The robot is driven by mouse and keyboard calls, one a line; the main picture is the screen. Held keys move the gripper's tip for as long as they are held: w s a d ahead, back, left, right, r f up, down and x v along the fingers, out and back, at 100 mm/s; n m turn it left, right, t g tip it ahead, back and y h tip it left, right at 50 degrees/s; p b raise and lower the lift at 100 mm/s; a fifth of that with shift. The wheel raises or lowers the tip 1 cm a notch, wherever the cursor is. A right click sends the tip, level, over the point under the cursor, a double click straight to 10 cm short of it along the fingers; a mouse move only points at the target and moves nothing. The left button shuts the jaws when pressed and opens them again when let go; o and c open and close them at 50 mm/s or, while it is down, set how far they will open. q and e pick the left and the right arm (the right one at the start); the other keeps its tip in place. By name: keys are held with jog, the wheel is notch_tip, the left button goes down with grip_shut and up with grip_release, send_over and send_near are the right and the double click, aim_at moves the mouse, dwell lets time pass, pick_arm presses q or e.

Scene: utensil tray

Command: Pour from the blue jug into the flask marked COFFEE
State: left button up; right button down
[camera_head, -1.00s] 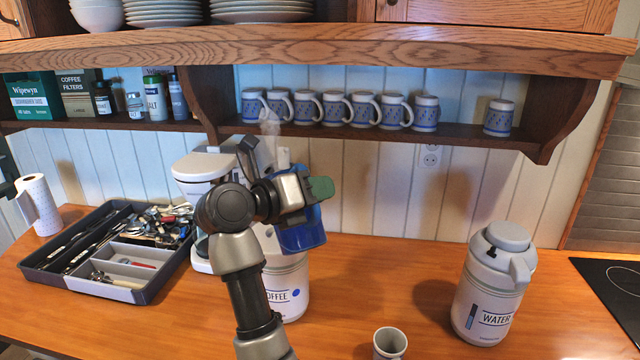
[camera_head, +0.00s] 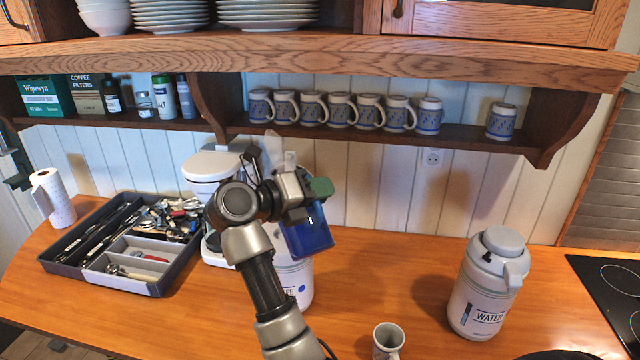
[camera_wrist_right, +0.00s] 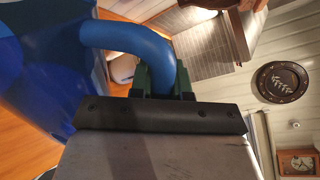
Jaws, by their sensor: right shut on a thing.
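The blue jug (camera_head: 307,236) is held in the air, tilted, over the flask marked COFFEE (camera_head: 300,284), which stands on the counter mostly hidden behind my right arm and the jug. My right gripper (camera_head: 318,190) is shut on the jug's handle. In the right wrist view the blue handle (camera_wrist_right: 140,43) runs between the green fingers (camera_wrist_right: 160,82), with the jug's body (camera_wrist_right: 35,60) at the left. The flask's top opening is hidden, and I cannot tell whether liquid is flowing. My left gripper is not clearly in view.
The WATER flask (camera_head: 487,285) stands at the right, near the black hob (camera_head: 610,285). A small cup (camera_head: 388,342) stands at the front. The utensil tray (camera_head: 160,283) and paper towel roll (camera_head: 52,198) are at the left; a coffee maker (camera_head: 212,165) is behind my arm.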

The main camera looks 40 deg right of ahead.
jog(key=shift+w+d+r+n+p, duration=0.15)
jog(key=shift+w+n+p, duration=0.3)
jog(key=shift+p, duration=0.55)
jog(key=shift+w+d+r+n+p, duration=0.15)
jog(key=shift+w+n+p, duration=0.25)
jog(key=shift+p, duration=0.6)
jog(key=shift+w+f+n+g+b, duration=0.25)
jog(key=shift+w+g+b, duration=0.05)
jog(key=shift+w, duration=0.05)
jog(key=shift+w+f+n+y, duration=0.15)
jog(key=shift+w+n+y, duration=0.15)
jog(key=shift+w+n, duration=0.3)
jog(key=shift+w+f+g, duration=0.15)
jog(key=shift+w+g, duration=0.15)
jog(key=shift+w, duration=0.25)
jog(key=shift+w+d+f+n, duration=0.2)
jog(key=shift+w+f+n, duration=0.1)
jog(key=shift+w+n, duration=0.35)
jog(key=shift+w+d+f+n, duration=0.15)
jog(key=shift+w+f+n, duration=0.1)
jog(key=shift+w+n, duration=0.35)
